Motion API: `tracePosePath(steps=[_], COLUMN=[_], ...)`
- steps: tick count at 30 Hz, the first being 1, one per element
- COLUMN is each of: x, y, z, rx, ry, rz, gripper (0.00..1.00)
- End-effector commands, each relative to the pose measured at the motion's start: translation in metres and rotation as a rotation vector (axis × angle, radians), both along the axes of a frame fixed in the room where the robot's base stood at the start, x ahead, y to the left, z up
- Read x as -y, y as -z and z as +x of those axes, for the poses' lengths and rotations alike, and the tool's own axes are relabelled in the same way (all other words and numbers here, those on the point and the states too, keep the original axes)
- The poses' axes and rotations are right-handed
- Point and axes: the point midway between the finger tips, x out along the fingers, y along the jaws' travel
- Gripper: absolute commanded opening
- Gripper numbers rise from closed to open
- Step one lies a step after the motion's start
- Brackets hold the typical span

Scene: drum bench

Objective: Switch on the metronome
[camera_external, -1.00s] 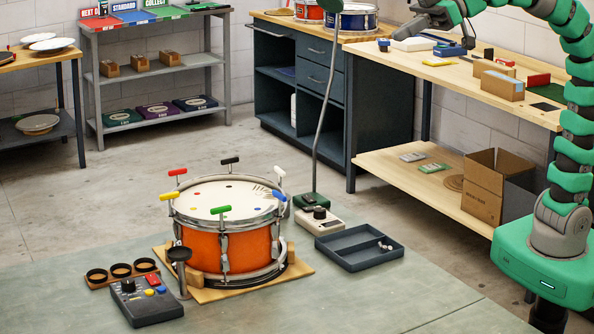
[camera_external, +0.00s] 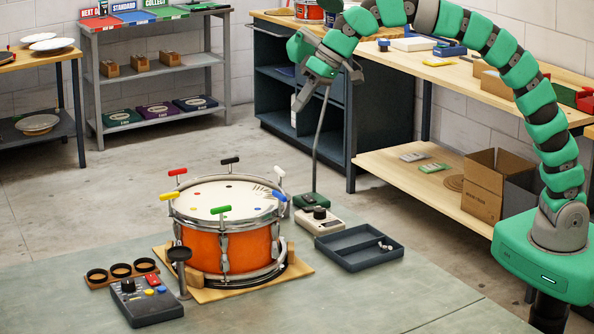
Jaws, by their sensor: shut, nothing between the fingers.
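No label readable here names a metronome. A dark grey box (camera_external: 144,303) with a black knob and red, blue and yellow buttons sits on the floor mat, in front of the orange drum (camera_external: 232,238). A cream box (camera_external: 318,220) with a dark knob sits right of the drum. I cannot tell which of the two is the metronome, nor whether either is on. My gripper (camera_external: 299,106) is shut and empty, pointing down in the air in front of the dark cabinet, above and behind the drum in the picture. It is apart from both boxes.
A gooseneck stand on a green base (camera_external: 312,201) rises behind the cream box, near my gripper in the picture. Coloured T-handled keys stand around the drum rim. A dark divided tray (camera_external: 358,248) lies to the right. The mat in front of the tray is clear.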

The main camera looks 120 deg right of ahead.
Motion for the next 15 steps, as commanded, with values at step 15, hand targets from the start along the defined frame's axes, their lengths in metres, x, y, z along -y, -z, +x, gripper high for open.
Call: tracePosePath(steps=[15], x=[0.151], y=[0.134], z=[-0.081], rx=[-0.211], ry=[0.36], rz=[0.244], gripper=[0.0])
